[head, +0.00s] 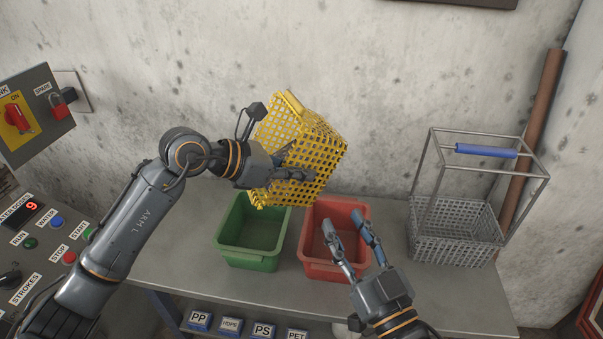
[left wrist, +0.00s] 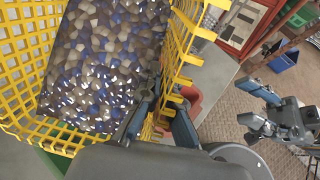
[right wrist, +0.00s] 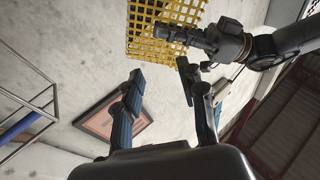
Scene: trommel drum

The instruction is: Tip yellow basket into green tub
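The yellow basket (head: 322,150) is a perforated box held up in the air, tilted, above the green and red tubs. My left gripper (head: 297,165) is shut on its wall; in the left wrist view the yellow wall (left wrist: 172,60) runs between the fingers. Many blue, grey and whitish pieces (left wrist: 105,65) lie inside the basket. The green tub (head: 246,262) stands on the bench below and left of the basket; its visible inside looks empty. My right gripper (head: 343,222) is open and empty, in front of the red tub, apart from the basket.
The red tub (head: 335,273) stands right of the green tub. A metal mesh basket with a blue handle (head: 486,151) stands at the bench's right, near a brown pipe (head: 538,122). A control panel (head: 35,262) is at left. The concrete wall (head: 390,70) rises behind.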

